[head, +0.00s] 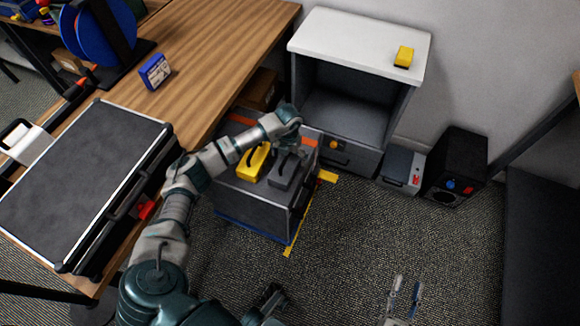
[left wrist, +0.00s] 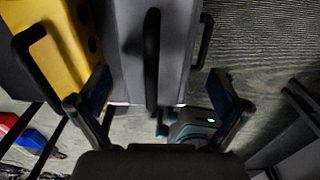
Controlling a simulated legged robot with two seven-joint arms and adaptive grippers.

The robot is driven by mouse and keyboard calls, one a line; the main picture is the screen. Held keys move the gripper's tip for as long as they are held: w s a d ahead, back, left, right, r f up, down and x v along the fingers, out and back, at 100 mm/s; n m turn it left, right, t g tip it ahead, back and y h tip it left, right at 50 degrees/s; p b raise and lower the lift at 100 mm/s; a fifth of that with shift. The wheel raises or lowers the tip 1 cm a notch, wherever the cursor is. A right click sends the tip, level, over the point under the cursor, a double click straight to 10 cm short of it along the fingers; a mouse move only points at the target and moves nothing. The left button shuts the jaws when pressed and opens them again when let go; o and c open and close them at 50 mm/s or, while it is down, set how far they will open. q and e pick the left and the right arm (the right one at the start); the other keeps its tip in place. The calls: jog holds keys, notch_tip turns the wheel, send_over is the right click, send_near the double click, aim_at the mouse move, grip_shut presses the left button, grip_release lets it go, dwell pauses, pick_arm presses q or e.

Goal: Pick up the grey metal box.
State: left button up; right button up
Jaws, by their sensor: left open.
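The grey metal box (head: 284,175) has a black handle and stands beside a yellow box (head: 254,163) on top of a larger grey case. In the left wrist view, the grey box (left wrist: 126,60) and its upright handle (left wrist: 152,60) lie between my open fingers. My left gripper (head: 290,152) is just above the box, partly hidden by its own wrist in the head view. In the left wrist view, its two fingertips (left wrist: 162,90) are apart, one on each side of the handle. My right gripper (head: 406,292) is open and empty at the bottom.
The wooden table (head: 215,50) stands to the left with a black-topped case (head: 85,165) on it. An open cabinet (head: 345,45) with a white top is behind. A grey unit (head: 400,165) and a black speaker (head: 455,165) stand right of it. The carpet (head: 340,240) in front is clear.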

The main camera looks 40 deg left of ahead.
aim_at(287, 165)
pick_arm(q)
jog(key=shift+a+f, duration=0.25)
jog(key=shift+f, duration=0.4)
jog(key=f, duration=0.1)
jog(key=f+b, duration=0.1)
jog(key=f, duration=0.2)
jog(key=shift+s+a+b, duration=0.2)
jog(key=shift+a+b, duration=0.15)
jog(key=shift+b, duration=0.05)
jog(key=shift+d+f, duration=0.15)
jog(key=shift+f, duration=0.15)
jog(key=shift+d+r, duration=0.1)
jog(key=shift+r, duration=0.05)
jog(key=c, duration=1.4)
jog(key=shift+c, duration=1.4)
pick_arm(e)
jog(key=r+t, duration=0.1)
jog(key=s+r+t, duration=0.1)
jog(key=r, duration=0.1)
jog(key=r+t, duration=0.1)
jog(key=t, duration=0.1)
jog(key=shift+s+a+r+y, duration=0.25)
jog(key=shift+s+y, duration=0.05)
jog(key=shift+s, duration=0.1)
pick_arm(q)
jog(key=shift+r, duration=0.1)
pick_arm(e)
jog(key=shift+w, duration=0.1)
